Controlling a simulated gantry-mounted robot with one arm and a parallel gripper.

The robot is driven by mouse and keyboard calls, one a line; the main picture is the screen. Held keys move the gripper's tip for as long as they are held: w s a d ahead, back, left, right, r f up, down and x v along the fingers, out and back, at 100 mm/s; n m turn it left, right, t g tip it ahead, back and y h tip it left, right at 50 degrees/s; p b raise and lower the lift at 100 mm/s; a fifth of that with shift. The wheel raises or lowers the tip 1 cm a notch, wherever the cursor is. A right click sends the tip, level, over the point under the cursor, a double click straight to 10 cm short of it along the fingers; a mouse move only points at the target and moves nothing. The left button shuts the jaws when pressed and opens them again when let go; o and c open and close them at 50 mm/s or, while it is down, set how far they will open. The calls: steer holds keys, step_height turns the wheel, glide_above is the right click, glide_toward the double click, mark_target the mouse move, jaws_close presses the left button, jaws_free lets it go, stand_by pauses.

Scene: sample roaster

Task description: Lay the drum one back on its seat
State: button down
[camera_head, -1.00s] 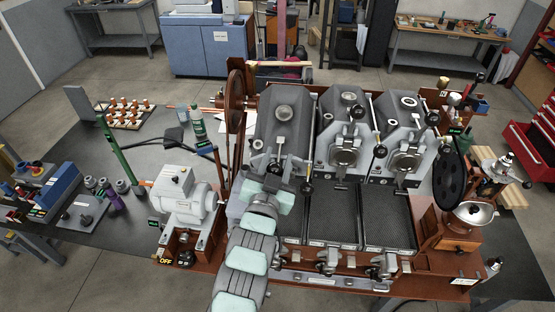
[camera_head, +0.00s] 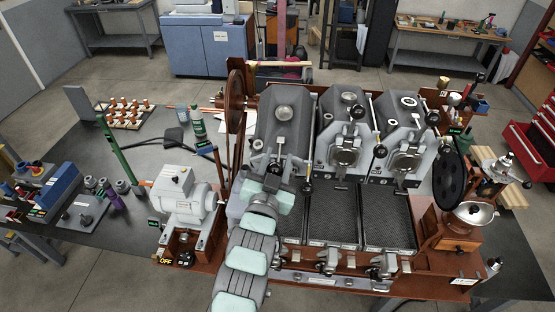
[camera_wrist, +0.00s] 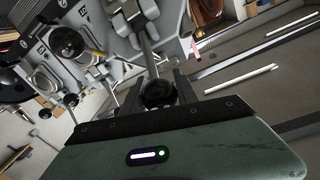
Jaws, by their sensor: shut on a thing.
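Drum one (camera_head: 288,125) is the leftmost of three grey roaster units in the head view. A round metal cap sits on its sloping top, and its lower front is mostly hidden by my arm. My gripper (camera_head: 276,165) is at the front of this unit. In the wrist view my gripper (camera_wrist: 158,92) is shut around a dark round knob (camera_wrist: 158,96) at the end of a grey lever (camera_wrist: 142,32). The drum's seat is hidden, so I cannot tell how the drum sits on it.
Two similar units stand to the right, the middle one (camera_head: 342,112) and the right one (camera_head: 402,110), with black-knobbed levers close by. Dark mesh trays (camera_head: 333,215) lie in front. A large brown wheel (camera_head: 235,100) stands left, and a grey motor (camera_head: 185,203) is front left.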

mark_target(284, 133)
steer(key=shift+w+d+r, duration=0.1)
steer(key=shift+w+r, duration=0.3)
steer(key=shift+w, duration=0.05)
steer(key=w+r+g, duration=0.1)
steer(key=w, duration=0.2)
steer(key=w+d+r+g+b, duration=0.1)
steer(key=w+r+g, duration=0.1)
steer(key=w, duration=0.2)
steer(key=w+r+g+y+b, duration=0.1)
steer(key=w+r, duration=0.1)
steer(key=w, duration=0.1)
steer(key=shift+w+d+r+g, duration=0.15)
steer(key=shift+d+g, duration=0.2)
steer(key=shift+g, duration=0.05)
steer(key=shift+w+d+r+g+b, duration=0.1)
steer(key=shift+w+g, duration=0.1)
steer(key=shift+w, duration=0.25)
steer(key=shift+w+d+r+g+b, duration=0.1)
steer(key=shift+w+g+b, duration=0.1)
steer(key=shift+w, duration=0.3)
steer(key=shift+w+r+g+b, duration=0.1)
steer(key=shift+w+g, duration=0.1)
steer(key=shift+w, duration=0.25)
steer(key=shift+f, duration=0.15)
steer(key=shift+w+f, duration=0.1)
